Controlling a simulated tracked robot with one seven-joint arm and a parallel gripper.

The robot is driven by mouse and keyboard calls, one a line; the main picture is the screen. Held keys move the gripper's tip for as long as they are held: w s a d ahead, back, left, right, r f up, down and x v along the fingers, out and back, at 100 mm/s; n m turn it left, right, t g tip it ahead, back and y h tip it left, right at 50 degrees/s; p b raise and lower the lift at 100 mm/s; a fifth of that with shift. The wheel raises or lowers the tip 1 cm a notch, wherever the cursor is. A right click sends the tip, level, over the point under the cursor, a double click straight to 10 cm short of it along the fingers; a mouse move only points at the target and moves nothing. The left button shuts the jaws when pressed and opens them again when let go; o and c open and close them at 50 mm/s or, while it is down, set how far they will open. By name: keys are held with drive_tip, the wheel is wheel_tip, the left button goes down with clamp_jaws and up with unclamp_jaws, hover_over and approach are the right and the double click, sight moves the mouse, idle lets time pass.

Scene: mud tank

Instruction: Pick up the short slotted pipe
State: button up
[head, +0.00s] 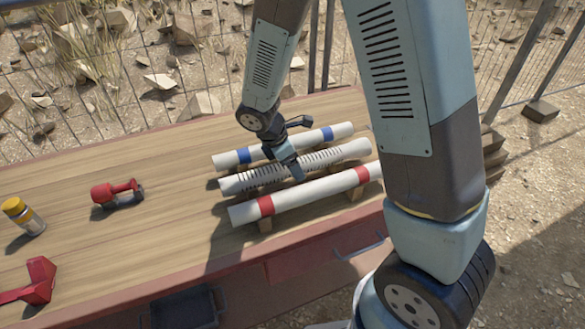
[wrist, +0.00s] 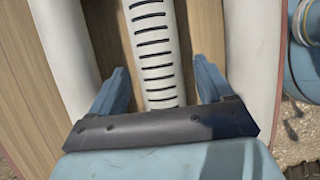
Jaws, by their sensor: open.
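The slotted pipe (head: 330,157) is white with a row of dark slots. It lies in the middle of three parallel pipes on wooden supports on the workbench. In the wrist view the slotted pipe (wrist: 153,50) runs up the picture between my two fingers. My gripper (head: 283,160) is over the pipe, near its middle. The wrist view shows my gripper (wrist: 160,88) open, one blue finger on each side of the pipe, with gaps between. The gripper hides part of the pipe. I cannot tell how far down the fingers reach.
A blue-banded pipe (head: 285,143) lies behind and a red-banded pipe (head: 310,193) in front, both close to the slotted one. A red tool (head: 117,193), a yellow-capped bottle (head: 22,216) and a red object (head: 38,280) lie left on the workbench (head: 165,235).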

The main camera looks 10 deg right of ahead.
drive_tip(key=shift+x, duration=0.85)
drive_tip(key=c, duration=1.3)
